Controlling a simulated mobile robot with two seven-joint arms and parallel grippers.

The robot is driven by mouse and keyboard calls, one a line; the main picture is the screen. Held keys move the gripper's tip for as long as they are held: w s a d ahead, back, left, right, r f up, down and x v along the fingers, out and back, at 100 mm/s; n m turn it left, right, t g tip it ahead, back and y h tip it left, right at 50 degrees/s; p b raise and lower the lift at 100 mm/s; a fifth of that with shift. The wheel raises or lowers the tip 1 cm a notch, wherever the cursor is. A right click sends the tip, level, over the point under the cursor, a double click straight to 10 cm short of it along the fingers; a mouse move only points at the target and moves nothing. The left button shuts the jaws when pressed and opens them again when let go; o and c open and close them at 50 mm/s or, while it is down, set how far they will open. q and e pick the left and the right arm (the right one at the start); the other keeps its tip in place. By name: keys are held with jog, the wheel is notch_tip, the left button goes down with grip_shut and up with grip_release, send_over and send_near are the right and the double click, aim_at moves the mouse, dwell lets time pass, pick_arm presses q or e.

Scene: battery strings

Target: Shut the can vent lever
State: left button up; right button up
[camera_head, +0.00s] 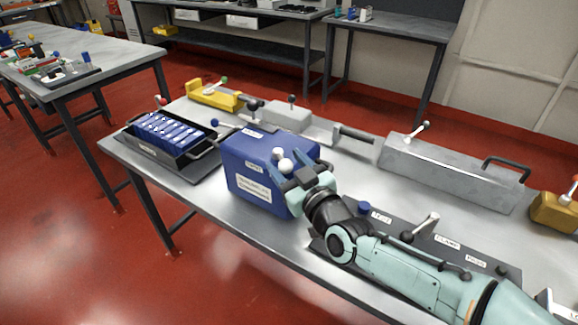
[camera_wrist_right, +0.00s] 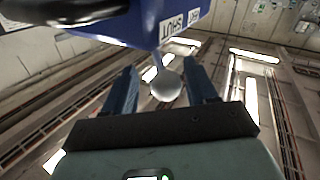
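The blue can (camera_head: 240,163) stands on the steel table with white labels on its top and front. In the right wrist view its blue wall (camera_wrist_right: 125,25) carries a label reading SHUT. The vent lever's pale ball knob (camera_wrist_right: 166,86) sits on a short stalk between the fingers of my right gripper (camera_wrist_right: 161,72), with a gap on each side. In the head view my right gripper (camera_head: 290,168) is open at the can's upper right, with pale knobs (camera_head: 285,165) by its fingers. The lever's base is partly hidden. My left gripper is not in view.
A black tray of blue cells (camera_head: 168,131) is left of the can. A long grey metal box (camera_head: 450,173) and a yellow fixture (camera_head: 212,95) stand behind. A dark labelled panel (camera_head: 400,225) lies under my right arm. A black bar handle is close in the wrist view.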

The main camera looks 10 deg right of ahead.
jog(key=v, duration=1.3)
jog(key=shift+s, duration=0.25)
